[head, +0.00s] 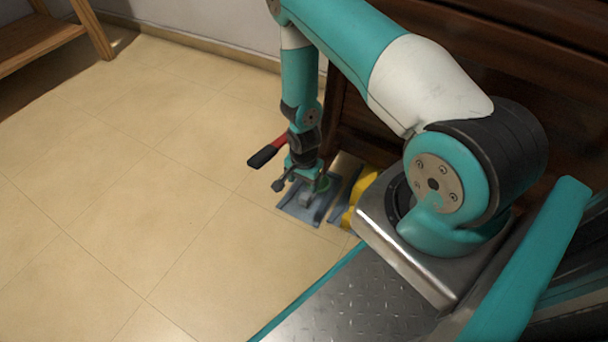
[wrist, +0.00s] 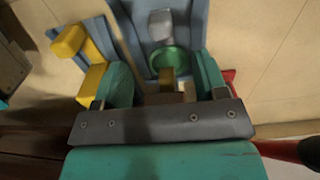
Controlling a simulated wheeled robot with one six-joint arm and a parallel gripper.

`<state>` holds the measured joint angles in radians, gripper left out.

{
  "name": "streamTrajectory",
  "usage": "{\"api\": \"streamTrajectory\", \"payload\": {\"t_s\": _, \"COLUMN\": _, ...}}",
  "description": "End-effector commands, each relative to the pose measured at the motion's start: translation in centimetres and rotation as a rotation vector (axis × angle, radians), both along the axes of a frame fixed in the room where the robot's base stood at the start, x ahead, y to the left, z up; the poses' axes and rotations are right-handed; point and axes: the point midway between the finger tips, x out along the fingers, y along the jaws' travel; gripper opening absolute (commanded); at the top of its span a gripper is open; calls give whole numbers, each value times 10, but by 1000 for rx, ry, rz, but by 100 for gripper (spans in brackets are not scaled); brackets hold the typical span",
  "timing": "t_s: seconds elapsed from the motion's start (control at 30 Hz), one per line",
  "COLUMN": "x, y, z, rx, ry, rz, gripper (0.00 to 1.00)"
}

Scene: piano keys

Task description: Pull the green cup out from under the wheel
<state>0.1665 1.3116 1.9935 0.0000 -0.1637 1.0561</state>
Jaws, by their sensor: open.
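The green cup (wrist: 170,62) is a low round dish in the wrist view, just past my fingertips, with a grey block (wrist: 161,25) at its far side. A bit of green (head: 322,184) also shows beside my gripper in the head view. My gripper (wrist: 162,85) is open. Its two teal fingers stand on either side of a small yellow-brown piece (wrist: 167,76) by the cup's near edge. I cannot tell whether that piece is part of the wheel, and no wheel shows clearly. In the head view my gripper (head: 305,178) is low over the blue-grey plates.
Blue-grey plates (head: 296,211) lie on the tiled floor, with a yellow part (head: 357,192) at their right. A red lever with a black grip (head: 264,156) sticks out left. The dark wooden piano body (head: 540,45) stands behind.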

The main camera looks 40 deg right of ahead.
Motion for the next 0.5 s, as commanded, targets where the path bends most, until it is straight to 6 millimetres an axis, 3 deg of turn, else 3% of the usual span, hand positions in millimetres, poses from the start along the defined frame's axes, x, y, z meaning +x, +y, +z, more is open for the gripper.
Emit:
{"api": "streamTrajectory", "payload": {"t_s": 0.03, "x": 0, "y": 0, "z": -17, "rx": 0, "ry": 1, "rz": 0, "gripper": 66}}
{"api": "streamTrajectory", "payload": {"t_s": 0.2, "x": 0, "y": 0, "z": -51, "rx": 0, "ry": 1, "rz": 0, "gripper": 66}}
{"api": "streamTrajectory", "payload": {"t_s": 0.5, "x": 0, "y": 0, "z": -98, "rx": 0, "ry": 0, "rz": 0, "gripper": 66}}
